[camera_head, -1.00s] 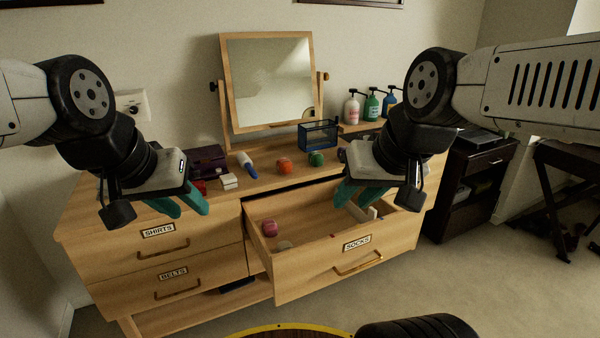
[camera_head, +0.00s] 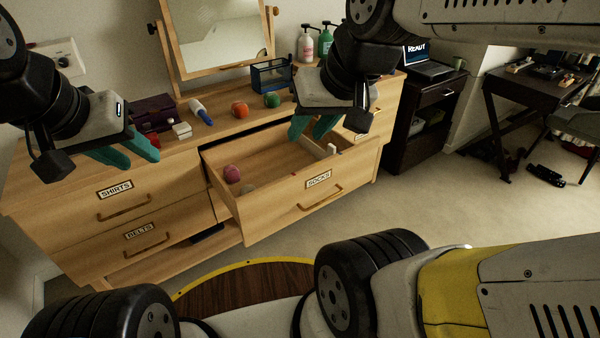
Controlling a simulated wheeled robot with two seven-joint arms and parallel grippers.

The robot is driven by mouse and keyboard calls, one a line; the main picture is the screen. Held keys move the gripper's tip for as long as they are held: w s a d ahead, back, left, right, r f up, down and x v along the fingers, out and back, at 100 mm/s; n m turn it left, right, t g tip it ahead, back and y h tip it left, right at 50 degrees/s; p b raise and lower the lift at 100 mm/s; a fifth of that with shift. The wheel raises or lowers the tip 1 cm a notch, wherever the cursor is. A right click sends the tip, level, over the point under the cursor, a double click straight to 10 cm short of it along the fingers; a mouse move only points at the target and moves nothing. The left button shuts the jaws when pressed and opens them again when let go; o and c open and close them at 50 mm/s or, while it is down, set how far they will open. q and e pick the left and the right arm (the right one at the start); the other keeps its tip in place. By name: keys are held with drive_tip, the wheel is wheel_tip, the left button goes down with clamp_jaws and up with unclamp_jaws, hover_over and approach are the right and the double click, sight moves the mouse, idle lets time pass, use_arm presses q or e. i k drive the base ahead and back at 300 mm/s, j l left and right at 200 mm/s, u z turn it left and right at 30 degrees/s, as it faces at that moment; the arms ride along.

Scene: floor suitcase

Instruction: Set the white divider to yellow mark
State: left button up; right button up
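The drawer labelled SOCKS (camera_head: 290,212) is pulled out of the wooden dresser. A small white piece, which looks like the white divider (camera_head: 332,149), shows inside it near the right end. It is partly hidden, and I cannot make out a yellow mark. My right gripper (camera_head: 306,137) hangs above the back right part of the drawer, its teal fingers apart and empty, not touching the divider.
On the dresser top are a mirror (camera_head: 215,38), an orange ball (camera_head: 240,109), a green ball (camera_head: 272,100), a blue basket (camera_head: 271,75) and bottles.

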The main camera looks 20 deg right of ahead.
sight(320, 152)
drive_tip(key=i+l, duration=0.7)
drive_tip(key=i, duration=0.15)
